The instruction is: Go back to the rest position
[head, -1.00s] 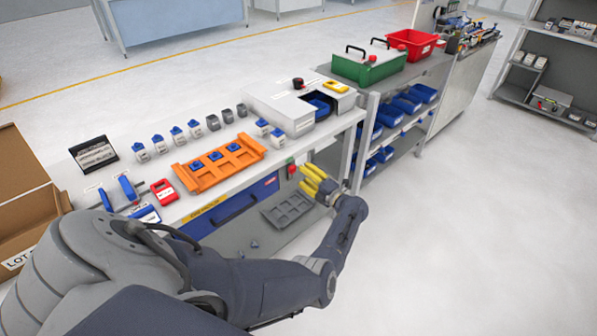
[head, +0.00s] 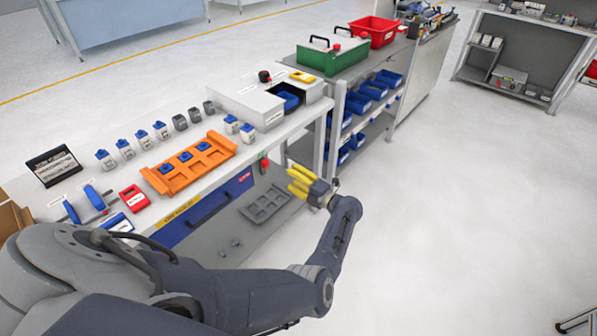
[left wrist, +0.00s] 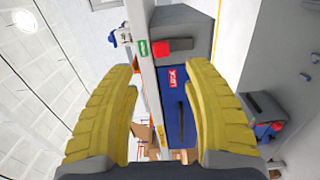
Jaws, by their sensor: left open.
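My left gripper (head: 306,186) has yellow fingers and is held in the free space in front of the workbench's front edge, off the right end of the bench. It touches nothing. In the left wrist view the two yellow fingers (left wrist: 160,115) stand wide apart with nothing between them. The blue drawer front (left wrist: 183,107) and the red button (left wrist: 180,45) show beyond the gap. My right gripper is in neither view now.
The white workbench (head: 110,218) carries an orange tray (head: 216,157) with several blue-topped parts, a red device (head: 134,198) and a white box (head: 262,114). A grey tray (head: 264,203) lies on the lower shelf. Open floor lies right.

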